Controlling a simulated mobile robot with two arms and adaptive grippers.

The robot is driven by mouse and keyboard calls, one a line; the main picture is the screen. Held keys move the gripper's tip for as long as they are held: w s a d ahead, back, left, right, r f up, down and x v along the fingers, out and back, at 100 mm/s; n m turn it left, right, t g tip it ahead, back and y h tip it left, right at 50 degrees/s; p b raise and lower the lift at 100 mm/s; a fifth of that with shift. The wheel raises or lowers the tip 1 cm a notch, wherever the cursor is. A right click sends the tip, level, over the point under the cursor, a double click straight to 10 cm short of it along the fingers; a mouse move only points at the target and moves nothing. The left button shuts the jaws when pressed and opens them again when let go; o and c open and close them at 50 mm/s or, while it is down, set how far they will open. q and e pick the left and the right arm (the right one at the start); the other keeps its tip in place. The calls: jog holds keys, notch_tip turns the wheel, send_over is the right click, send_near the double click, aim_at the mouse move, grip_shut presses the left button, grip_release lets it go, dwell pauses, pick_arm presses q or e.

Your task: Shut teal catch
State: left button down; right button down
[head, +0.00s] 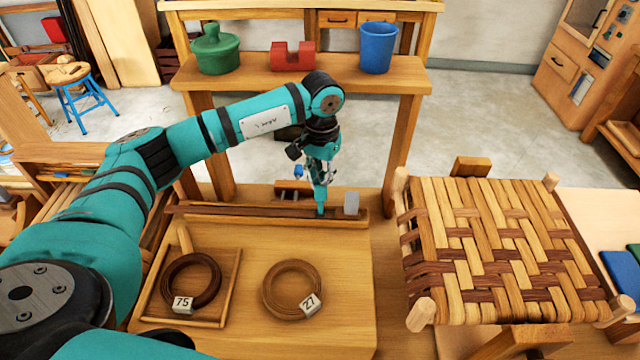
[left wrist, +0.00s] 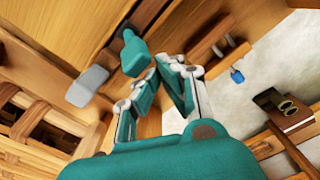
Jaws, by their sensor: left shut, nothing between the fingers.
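The teal catch (head: 320,209) sits on the dark wooden rail (head: 250,212) at the back of the bench, left of a grey block (head: 351,203). In the left wrist view the catch (left wrist: 134,53) shows a rounded teal knob beside the grey block (left wrist: 87,86). My left gripper (head: 319,187) points down just above the catch in the head view. In the left wrist view its fingertips (left wrist: 165,62) are together and empty, close to the catch; whether they touch it I cannot tell. The catch's own position is partly hidden by the gripper. My right gripper is not in view.
A tray (head: 232,290) with a dark coil tagged 75 and a lighter coil (head: 266,290) tagged 27 lie on the bench. A woven seat (head: 480,240) stands at right. A shelf (head: 250,78) behind holds a green pot, a red block and a blue cup.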

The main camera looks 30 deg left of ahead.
aim_at(321, 189)
pick_arm(q)
jog(key=shift+s+d, duration=0.4)
jog(key=shift+s, duration=0.45)
jog(key=shift+s+d, duration=0.4)
jog(key=shift+s, duration=0.45)
jog(key=shift+w, duration=0.1)
jog(key=shift+w+a+r+p, duration=0.15)
jog(key=shift+r+p, duration=0.4)
jog(key=shift+r, duration=0.8)
jog(key=shift+w+a+r+p, duration=0.1)
jog(key=shift+w+r+p, duration=0.35)
jog(key=shift+r, duration=0.85)
jog(key=shift+w+a+r+p, duration=0.1)
jog(key=shift+r+p, duration=0.6)
jog(key=shift+r, duration=0.65)
